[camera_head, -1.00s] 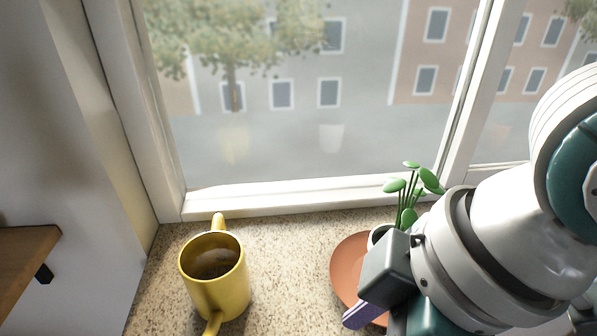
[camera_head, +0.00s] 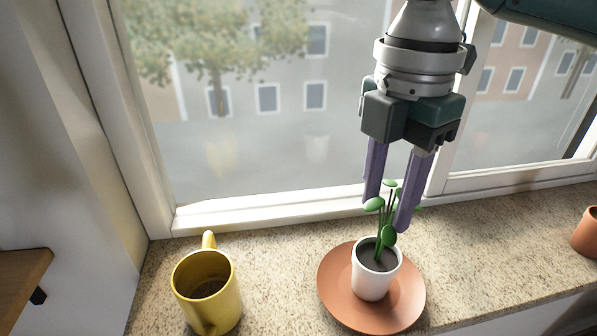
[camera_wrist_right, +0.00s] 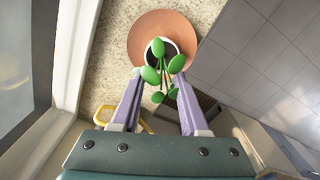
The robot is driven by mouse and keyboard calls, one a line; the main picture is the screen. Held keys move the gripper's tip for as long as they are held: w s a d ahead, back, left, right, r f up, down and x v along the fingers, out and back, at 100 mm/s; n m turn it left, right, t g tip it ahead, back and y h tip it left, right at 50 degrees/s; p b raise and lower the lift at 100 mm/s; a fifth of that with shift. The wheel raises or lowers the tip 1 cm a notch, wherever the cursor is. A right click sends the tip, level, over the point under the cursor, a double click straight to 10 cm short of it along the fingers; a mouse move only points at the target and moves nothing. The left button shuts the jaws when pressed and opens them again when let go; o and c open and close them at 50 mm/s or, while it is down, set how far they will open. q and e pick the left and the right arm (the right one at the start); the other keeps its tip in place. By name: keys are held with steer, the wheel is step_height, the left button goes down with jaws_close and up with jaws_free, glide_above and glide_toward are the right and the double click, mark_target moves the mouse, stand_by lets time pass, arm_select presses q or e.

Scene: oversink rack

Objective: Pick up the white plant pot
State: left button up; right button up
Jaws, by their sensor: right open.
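The white plant pot (camera_head: 372,277) stands upright on a terracotta saucer (camera_head: 333,291) on the windowsill. It holds dark soil and a green plant (camera_head: 388,235). My right gripper (camera_head: 387,215) is above the pot, pointing down, with its purple fingers open on either side of the upper leaves. The fingertips are above the pot's rim and apart from it. My left gripper is not in view.
A yellow mug (camera_head: 208,292) with dark contents stands left of the saucer. A terracotta pot (camera_head: 586,233) is at the far right edge. The window frame (camera_head: 290,209) runs behind the speckled sill (camera_head: 282,265), which is clear between mug and saucer.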

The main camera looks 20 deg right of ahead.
mark_target(377, 254)
steer(key=f, duration=0.6)
steer(key=shift+s+d+p, duration=0.1)
steer(key=shift+s+p, duration=0.1)
steer(key=shift+p, duration=0.2)
steer(key=shift+c, duration=0.2)
jaws_close()
stand_by(0.7)
